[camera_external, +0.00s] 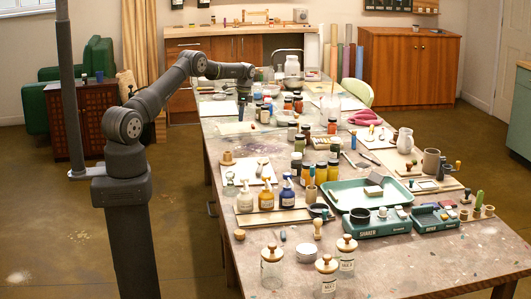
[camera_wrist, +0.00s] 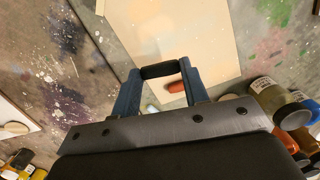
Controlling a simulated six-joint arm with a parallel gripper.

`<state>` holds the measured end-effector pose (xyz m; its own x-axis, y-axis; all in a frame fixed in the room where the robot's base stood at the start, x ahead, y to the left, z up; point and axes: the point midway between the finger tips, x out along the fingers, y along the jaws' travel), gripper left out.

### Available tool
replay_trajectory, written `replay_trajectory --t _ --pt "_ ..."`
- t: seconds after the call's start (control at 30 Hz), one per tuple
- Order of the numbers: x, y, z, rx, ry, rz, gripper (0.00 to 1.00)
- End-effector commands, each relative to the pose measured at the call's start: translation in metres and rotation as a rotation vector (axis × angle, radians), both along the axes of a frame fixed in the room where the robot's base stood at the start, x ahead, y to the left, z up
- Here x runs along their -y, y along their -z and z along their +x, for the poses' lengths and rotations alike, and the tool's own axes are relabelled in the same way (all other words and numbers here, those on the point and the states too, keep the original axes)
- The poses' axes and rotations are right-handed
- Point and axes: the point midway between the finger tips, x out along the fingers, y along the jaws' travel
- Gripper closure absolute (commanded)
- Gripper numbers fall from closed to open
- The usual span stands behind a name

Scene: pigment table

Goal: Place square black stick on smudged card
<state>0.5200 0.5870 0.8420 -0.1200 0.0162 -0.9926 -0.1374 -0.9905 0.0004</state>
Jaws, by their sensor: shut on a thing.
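My gripper (camera_wrist: 160,72) is shut on a short black stick (camera_wrist: 160,70), which lies crosswise between the two blue fingertips in the wrist view. A pale card (camera_wrist: 185,38) with a faint orange smudge lies beneath and beyond the fingertips. A small orange-red piece (camera_wrist: 175,86) shows between the fingers, near the card's close edge. The height of the stick above the card is hard to judge. In the external view my gripper (camera_external: 242,104) points down over the far left part of the table; the stick is too small there to make out.
Jars (camera_wrist: 282,103) stand close to the right of my gripper in the wrist view. Paint-stained tabletop (camera_wrist: 75,50) is clear to the left. In the external view, many bottles (camera_external: 297,168), a green tray (camera_external: 345,194) and glass jars (camera_external: 272,268) fill the nearer table.

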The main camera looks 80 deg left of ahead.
Motion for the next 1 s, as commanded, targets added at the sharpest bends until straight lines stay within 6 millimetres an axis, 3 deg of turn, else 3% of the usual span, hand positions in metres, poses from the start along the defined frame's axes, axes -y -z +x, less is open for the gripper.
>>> replay_trajectory --t 0.17,0.43,0.8,0.93,1.0 --pt "-0.006 0.007 -0.002 0.0 0.0 -0.001 0.67" --pt "-0.005 0.042 -0.002 0.002 0.001 -0.002 0.67" --pt "-0.005 0.047 -0.002 0.003 0.001 -0.002 0.67" --pt "-0.005 0.047 -0.002 0.003 0.001 -0.002 0.38" --pt "-0.005 0.047 -0.002 0.003 0.001 -0.002 0.37"
